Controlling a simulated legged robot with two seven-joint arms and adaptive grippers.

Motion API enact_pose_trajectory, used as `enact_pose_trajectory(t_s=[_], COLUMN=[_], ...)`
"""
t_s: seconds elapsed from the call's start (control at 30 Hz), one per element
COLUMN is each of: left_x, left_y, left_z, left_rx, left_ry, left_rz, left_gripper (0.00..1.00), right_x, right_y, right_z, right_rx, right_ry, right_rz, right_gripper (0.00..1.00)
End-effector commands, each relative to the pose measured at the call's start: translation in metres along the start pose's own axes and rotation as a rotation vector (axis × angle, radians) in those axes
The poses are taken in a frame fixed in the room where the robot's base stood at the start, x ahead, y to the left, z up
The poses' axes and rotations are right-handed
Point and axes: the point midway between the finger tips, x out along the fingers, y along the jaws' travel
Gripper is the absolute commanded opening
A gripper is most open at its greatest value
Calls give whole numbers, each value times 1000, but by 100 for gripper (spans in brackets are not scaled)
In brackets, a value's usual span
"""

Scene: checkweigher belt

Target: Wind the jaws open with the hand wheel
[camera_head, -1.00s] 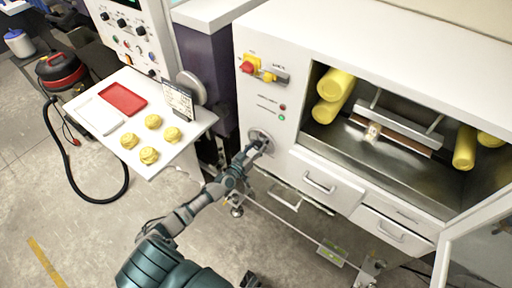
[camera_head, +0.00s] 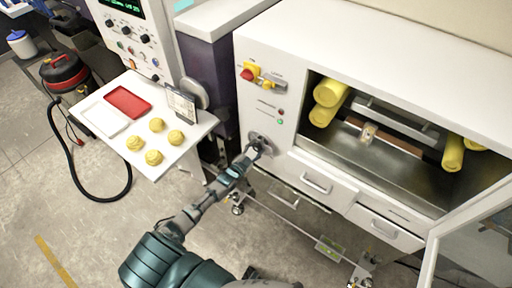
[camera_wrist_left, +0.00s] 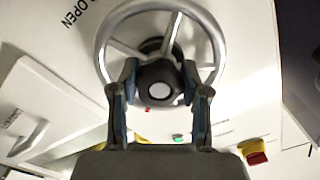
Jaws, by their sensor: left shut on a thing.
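The hand wheel (camera_head: 257,141) is on the white front of the machine, left of the drawers. In the left wrist view it is a pale metal ring with spokes and a dark hub (camera_wrist_left: 157,83). My left gripper (camera_head: 262,149) is at the wheel; in the wrist view its two fingers (camera_wrist_left: 158,84) are shut on the hub, one on each side, inside the rim. The jaws (camera_head: 397,117) look like long metal bars inside the open cabinet, with a brown strip and a small pale piece (camera_head: 368,133) at them. Their exact gap is hard to tell. My right gripper is not in view.
Yellow rolls (camera_head: 453,154) lie at both ends of the cabinet. A red and yellow switch (camera_head: 249,72) is above the wheel. Drawers (camera_head: 317,184) are to its right. A white side table (camera_head: 186,148) with yellow lumps and trays stands left. An open glazed door (camera_head: 470,240) is at lower right.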

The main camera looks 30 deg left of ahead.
Motion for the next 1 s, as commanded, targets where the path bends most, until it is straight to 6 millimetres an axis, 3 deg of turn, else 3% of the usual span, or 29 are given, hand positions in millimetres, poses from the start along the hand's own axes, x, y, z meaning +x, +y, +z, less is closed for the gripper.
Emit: enact_pose_trajectory(t_s=[0.4, 1.0], left_x=[2, 1], left_y=[-3, -3], left_z=[-3, -3], left_rx=[392, 836], left_ry=[4, 3], left_rz=[-4, -2], left_gripper=[0, 0], right_x=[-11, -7], right_y=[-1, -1], right_z=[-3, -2], right_rx=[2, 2], right_ry=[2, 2], right_rz=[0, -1], right_gripper=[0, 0])
